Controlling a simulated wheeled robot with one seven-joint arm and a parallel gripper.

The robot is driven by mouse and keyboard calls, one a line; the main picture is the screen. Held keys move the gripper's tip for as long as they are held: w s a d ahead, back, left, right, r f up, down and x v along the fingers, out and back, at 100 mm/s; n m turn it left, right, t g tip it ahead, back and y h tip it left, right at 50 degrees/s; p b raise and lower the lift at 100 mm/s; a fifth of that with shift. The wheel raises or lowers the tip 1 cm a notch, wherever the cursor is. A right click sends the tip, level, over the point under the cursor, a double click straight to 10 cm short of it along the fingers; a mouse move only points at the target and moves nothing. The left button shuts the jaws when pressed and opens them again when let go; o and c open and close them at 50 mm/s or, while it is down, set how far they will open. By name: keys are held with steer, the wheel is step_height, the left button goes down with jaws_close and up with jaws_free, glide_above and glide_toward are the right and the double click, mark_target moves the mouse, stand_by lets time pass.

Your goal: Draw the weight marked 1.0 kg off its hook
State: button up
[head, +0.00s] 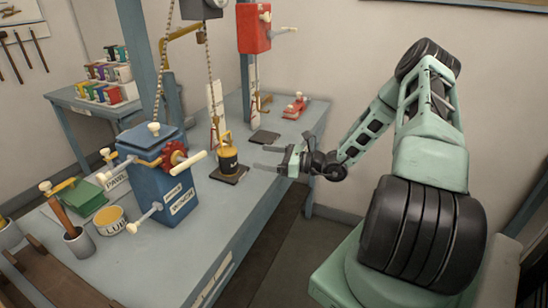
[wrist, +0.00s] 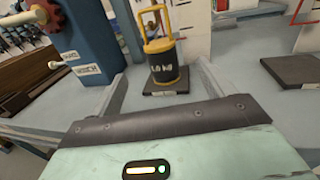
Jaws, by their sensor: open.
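The weight marked 1.0 kg is a black cylinder (wrist: 167,68) with a yellow top and yellow handle, and it also shows in the head view (head: 228,161). Its handle meets a hook (wrist: 152,14) at the end of a chain (head: 209,85). The weight is upright over a dark square pad (head: 229,174); I cannot tell whether it touches the pad. My gripper (head: 262,157) is open and empty, just right of the weight in the head view. In the wrist view its two fingers (wrist: 162,82) are spread, with the weight beyond and between them.
A blue winch box (head: 160,175) with a red gear and crank handles stands left of the weight. A second dark pad (head: 264,137) lies behind. A red box (head: 253,30) sits on a blue post. A lube tin (head: 110,220) stands front left. The bench's right front strip is clear.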

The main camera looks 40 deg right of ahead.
mark_target(222, 149)
steer(key=p+x, duration=0.3)
steer(key=x, duration=1.2)
steer(key=shift+p, duration=0.3)
steer(key=shift+c, duration=0.3)
steer(key=c, duration=1.5)
steer(key=shift+r, duration=0.2)
jaws_close()
steer(key=shift+r+p, duration=0.2)
steer(key=shift+p, duration=0.1)
steer(key=shift+s, duration=0.1)
steer(key=shift+s+a+p+v, duration=0.15)
steer(key=shift+p+v, duration=0.25)
steer(key=shift+v, duration=0.8)
steer(key=shift+s+a+p+v, duration=0.1)
steer(key=shift+a+p+v, duration=0.25)
steer(key=shift+v, duration=0.85)
steer(key=shift+s+a+p+v, duration=0.1)
steer(key=shift+p+v, duration=0.4)
steer(key=shift+v, duration=0.7)
